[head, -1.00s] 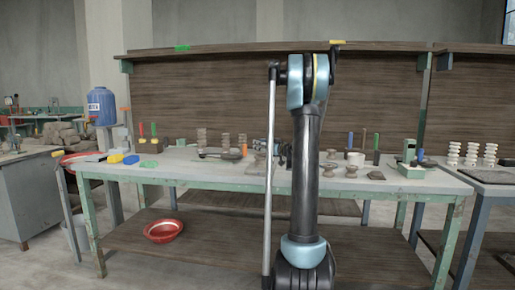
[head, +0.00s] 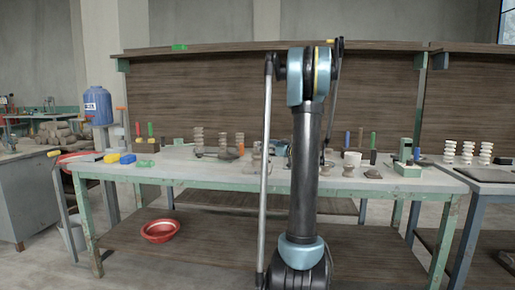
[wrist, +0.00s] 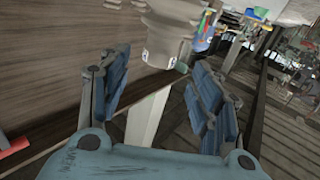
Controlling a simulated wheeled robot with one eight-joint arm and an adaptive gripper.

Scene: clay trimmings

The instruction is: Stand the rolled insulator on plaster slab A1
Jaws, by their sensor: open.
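In the wrist view my gripper (wrist: 160,63) is open, its two blue-padded fingers wide apart. A pale clay insulator (wrist: 168,28) with flared discs and a narrower stem shows at the top, beyond and between the fingertips; no finger visibly touches it. The picture is tilted, so I cannot tell whether it stands or lies. In the head view my arm hides most of the mid-table, and the gripper is only partly seen behind it. A small brown clay piece (head: 256,166) shows beside the rod. I cannot make out which slab is A1.
Brown ribbed insulators (head: 198,138) stand at the back left of the workbench (head: 180,173). Small clay pieces (head: 348,170) and a green device (head: 407,166) are at the right. White insulators (head: 485,153) stand on the neighbouring bench. A red basin (head: 161,231) is on the lower shelf.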

